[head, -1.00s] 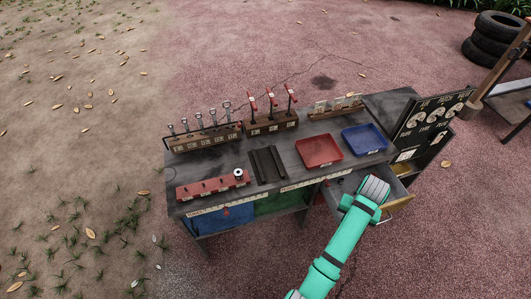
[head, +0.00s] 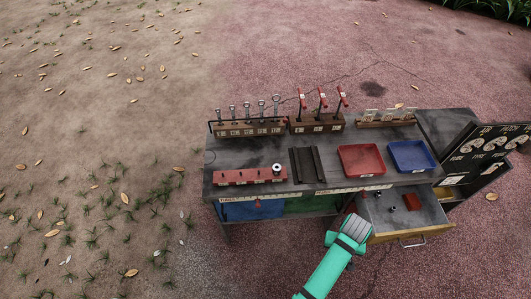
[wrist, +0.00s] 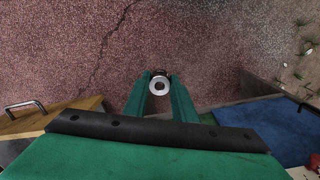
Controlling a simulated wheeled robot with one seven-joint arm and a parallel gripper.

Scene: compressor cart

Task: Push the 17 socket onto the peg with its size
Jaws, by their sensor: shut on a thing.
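My gripper (wrist: 160,92) is shut on a socket (wrist: 160,84), a short metal ring seen end-on between the green fingertips in the wrist view. Its size mark cannot be read. In the head view my arm's end stands in front of the cart, by the open drawer, and hides the held socket. The red peg rail (head: 232,177) lies along the cart's front left, up and left of my arm's end. One silver socket (head: 277,168) stands at the rail's right end. The other pegs look bare, and their labels are too small to read.
The drawer (head: 405,213) is open at the front right, with a red block (head: 412,202) and small dark pieces inside. A black grooved tray (head: 307,165), red tray (head: 362,160) and blue tray (head: 411,156) lie right of the rail. Tool racks (head: 250,128) line the back.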

